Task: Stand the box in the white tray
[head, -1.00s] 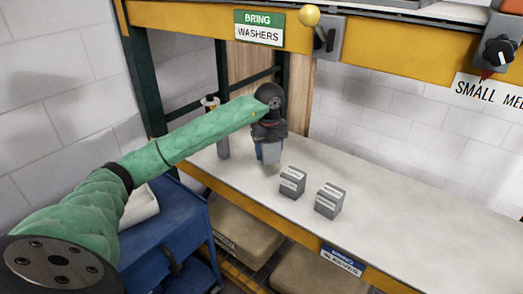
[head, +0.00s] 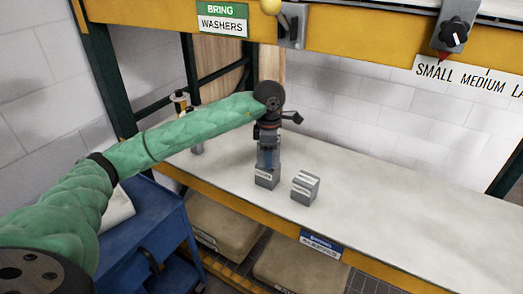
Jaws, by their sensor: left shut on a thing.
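A small grey box (head: 267,178) with a white label stands on the workbench. My left gripper (head: 267,159) reaches down from above and is shut on the top of this box. The fingertips are partly hidden, and I cannot tell whether the box still touches the bench. A white tray (head: 117,211) sits on the blue cart at the left, partly hidden behind my green left arm. My right gripper is not in view.
A second grey labelled box (head: 305,188) stands just right of the held one. The bench top (head: 400,225) is clear to the right. A yellow shelf beam with a "BRING WASHERS" sign (head: 222,19) runs above. A bottle (head: 182,103) stands at the bench's back left.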

